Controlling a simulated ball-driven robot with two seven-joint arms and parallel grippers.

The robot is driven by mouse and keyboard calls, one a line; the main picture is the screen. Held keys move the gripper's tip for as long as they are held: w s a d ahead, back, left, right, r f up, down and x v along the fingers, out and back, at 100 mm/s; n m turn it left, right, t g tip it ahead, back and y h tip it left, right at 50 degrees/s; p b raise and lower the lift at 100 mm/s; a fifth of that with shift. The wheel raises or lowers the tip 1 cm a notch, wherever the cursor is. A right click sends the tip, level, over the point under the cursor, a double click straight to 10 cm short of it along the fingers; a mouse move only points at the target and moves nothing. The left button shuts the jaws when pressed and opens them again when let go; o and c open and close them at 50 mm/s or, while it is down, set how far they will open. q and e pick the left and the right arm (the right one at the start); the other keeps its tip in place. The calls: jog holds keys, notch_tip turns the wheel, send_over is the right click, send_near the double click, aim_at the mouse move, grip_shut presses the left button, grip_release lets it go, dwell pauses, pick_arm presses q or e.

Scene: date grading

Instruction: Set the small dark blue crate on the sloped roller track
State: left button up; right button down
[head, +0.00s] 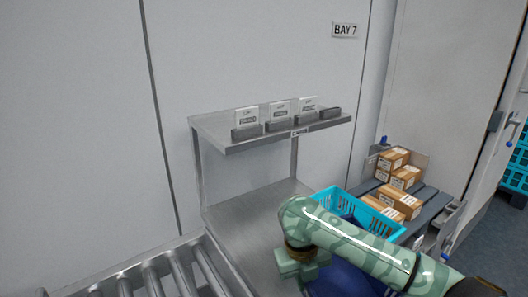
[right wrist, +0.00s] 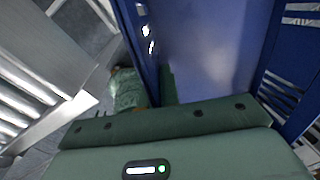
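The dark blue crate (head: 345,280) is at the lower middle right of the head view, largely hidden by my right arm. My right gripper (head: 298,268) is at its left end. In the right wrist view the crate's wall (right wrist: 147,45) runs down between the fingers to the palm, and one dark green finger lies against its inner side. The gripper looks shut on this wall. The crate's visible inside is bare. The roller track (head: 155,278) is at the lower left of the head view, left of the crate. My left gripper does not show.
A steel bench (head: 245,222) with a raised shelf (head: 215,128) holding small cards stands between the track and a turquoise crate (head: 335,220). Several brown cartons (head: 393,160) lie on a dark rack at the right. The bench top's visible part is clear.

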jog(key=m, duration=0.1)
jog(key=d+m, duration=0.1)
jog(key=shift+s+r+m, duration=0.2)
jog(key=shift+r+m, duration=0.2)
jog(key=s+d+m, duration=0.1)
jog(key=m, duration=0.2)
jog(key=s+d+r+m+g, duration=0.1)
jog(key=m, duration=0.2)
jog(key=s+d+r+m, duration=0.1)
jog(key=m, duration=0.3)
jog(key=shift+d+r+y+p, duration=0.25)
jog(key=shift+y+p, duration=0.05)
jog(key=s+d+r+m+y, duration=0.1)
jog(key=s+d+r+m, duration=0.1)
jog(key=s+m, duration=0.5)
jog(key=s+d+r+m+y, duration=0.1)
jog(key=s+d+r+m, duration=0.2)
jog(key=m, duration=1.6)
jog(key=s+d+p, duration=0.1)
jog(key=s+d, duration=0.1)
jog(key=s, duration=0.1)
jog(key=shift+s+r+t, duration=0.3)
jog(key=shift+s, duration=0.1)
jog(key=shift+f, duration=0.1)
